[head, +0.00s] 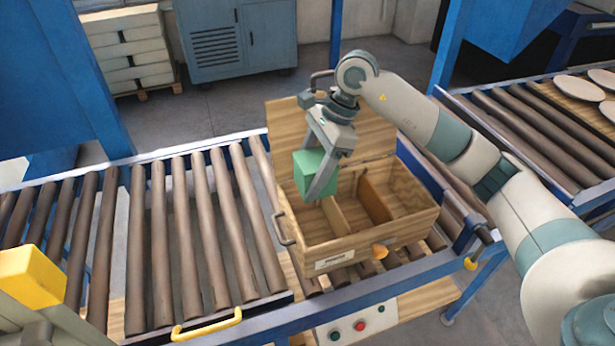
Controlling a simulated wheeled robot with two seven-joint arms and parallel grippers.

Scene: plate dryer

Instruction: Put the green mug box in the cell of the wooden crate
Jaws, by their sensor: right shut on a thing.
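The green mug box (308,172) is a small green block held between the fingers of my right gripper (318,180). My right arm reaches in from the right, and the gripper points down. The box is over the left part of the open wooden crate (345,246), above the level of its cells as far as I can tell. The crate has wooden dividers and a raised lid at the back. The gripper hides part of the crate's left cells. My left gripper does not show.
The crate stands on a roller conveyor (205,230) with blue rails. A yellow block (32,277) is at the left edge. A yellow handle (207,325) and a button panel (357,322) are at the front. Plates (580,87) lie on another conveyor at the right.

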